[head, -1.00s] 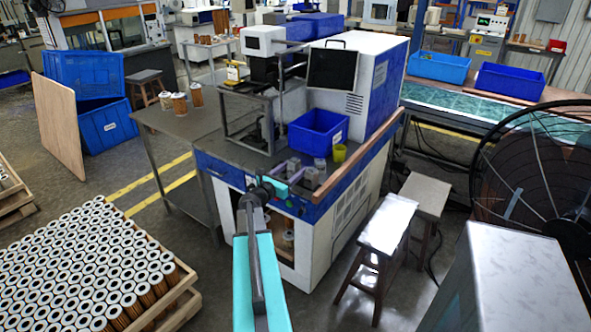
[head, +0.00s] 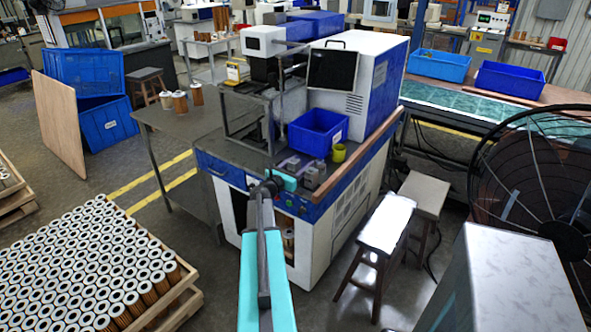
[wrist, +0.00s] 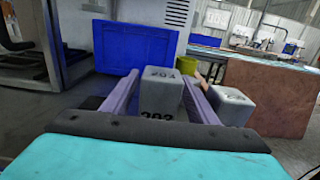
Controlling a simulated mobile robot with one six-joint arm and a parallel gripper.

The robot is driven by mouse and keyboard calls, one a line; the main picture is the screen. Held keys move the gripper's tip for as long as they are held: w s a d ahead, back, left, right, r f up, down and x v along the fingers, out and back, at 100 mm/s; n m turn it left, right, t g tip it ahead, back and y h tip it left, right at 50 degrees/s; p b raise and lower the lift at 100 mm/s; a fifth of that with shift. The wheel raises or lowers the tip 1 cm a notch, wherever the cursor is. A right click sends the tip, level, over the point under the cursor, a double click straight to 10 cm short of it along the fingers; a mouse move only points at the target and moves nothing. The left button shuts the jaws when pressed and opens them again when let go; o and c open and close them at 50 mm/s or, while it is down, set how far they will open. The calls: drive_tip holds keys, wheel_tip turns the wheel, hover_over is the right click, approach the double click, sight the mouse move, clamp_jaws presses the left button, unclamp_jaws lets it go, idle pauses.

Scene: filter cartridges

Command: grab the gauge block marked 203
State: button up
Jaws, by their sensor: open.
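A grey gauge block (wrist: 161,92) stands upright between the two purple fingers of my gripper (wrist: 160,76) in the wrist view. Its front marking appears to read 203, partly cut off by my gripper's body; the marking on its top is small and hard to read. My gripper is open, with one finger on each side of the block; I cannot tell whether either touches it. A second grey block (wrist: 232,105) stands just outside the right finger, its marking unclear. In the head view my gripper (head: 292,166) is over the front of the machine bench, beside the small blocks.
A blue bin (head: 318,131) stands behind the blocks, and a yellow cup (head: 339,153) is to its right. A brown wooden strip (head: 350,168) runs along the bench's right edge. A machine frame (head: 248,118) rises behind left. A monitor (head: 333,68) stands further back.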

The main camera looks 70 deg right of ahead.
drive_tip(key=c, duration=1.3)
clamp_jaws()
drive_tip(key=shift+r, duration=0.15)
drive_tip(key=shift+r+b, duration=0.5)
drive_tip(key=shift+r, duration=0.65)
drive_tip(key=s+a+r+b, duration=0.1)
drive_tip(key=a, duration=0.6)
drive_tip(key=s+a+r+b, duration=0.1)
drive_tip(key=a+b, duration=0.1)
drive_tip(key=a, duration=0.6)
drive_tip(key=shift+s+a+r+b, duration=0.2)
drive_tip(key=shift+s+a+b, duration=0.05)
drive_tip(key=shift+s+b, duration=0.1)
